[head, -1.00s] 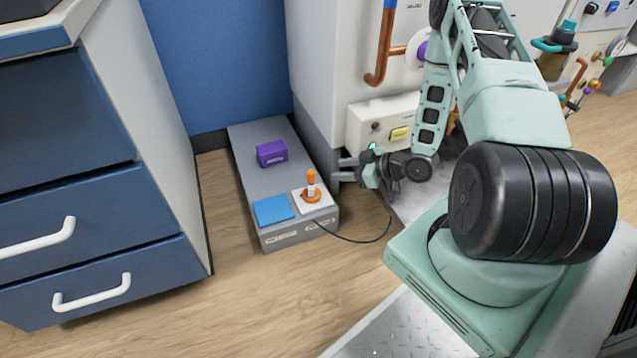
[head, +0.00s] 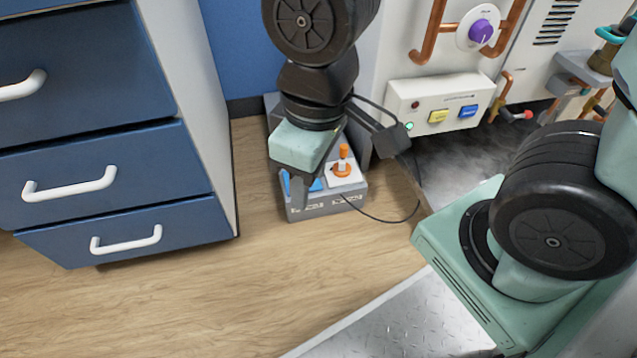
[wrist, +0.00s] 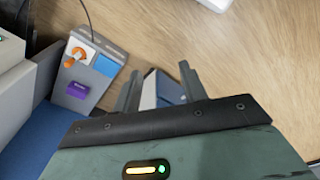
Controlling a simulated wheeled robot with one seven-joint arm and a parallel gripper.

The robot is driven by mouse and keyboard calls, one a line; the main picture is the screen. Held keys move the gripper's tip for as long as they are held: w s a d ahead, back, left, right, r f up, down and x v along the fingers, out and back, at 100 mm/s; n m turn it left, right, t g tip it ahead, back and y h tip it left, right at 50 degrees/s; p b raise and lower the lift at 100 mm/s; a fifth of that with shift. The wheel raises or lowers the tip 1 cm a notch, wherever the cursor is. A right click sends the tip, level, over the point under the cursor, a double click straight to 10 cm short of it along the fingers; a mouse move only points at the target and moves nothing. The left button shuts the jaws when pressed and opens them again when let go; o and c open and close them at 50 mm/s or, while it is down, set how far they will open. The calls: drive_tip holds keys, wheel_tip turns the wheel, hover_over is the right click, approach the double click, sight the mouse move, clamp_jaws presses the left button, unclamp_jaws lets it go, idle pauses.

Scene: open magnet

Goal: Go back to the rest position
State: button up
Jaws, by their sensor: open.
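My gripper (head: 302,190) hangs pointing down in the head view, in front of the low grey console. In the wrist view its two fingers (wrist: 162,88) stand apart, with nothing between them but the distant floor and a blue-and-white unit. In the head view the hand covers part of the console and only one finger shows clearly.
The grey console (head: 325,208) carries an orange joystick (head: 343,160), a blue pad (wrist: 107,66) and a purple block (wrist: 78,90). Blue drawers (head: 110,180) stand at left. A white panel with yellow and blue buttons (head: 438,116) is at right. Wood floor is clear in front.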

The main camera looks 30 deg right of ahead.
drive_tip(key=s, duration=0.1)
drive_tip(key=s+r, duration=0.1)
drive_tip(key=s, duration=0.1)
drive_tip(key=shift+a+g, duration=0.2)
drive_tip(key=shift+g, duration=0.1)
wheel_tip(320, 180, up, 46)
drive_tip(key=p, duration=4.6)
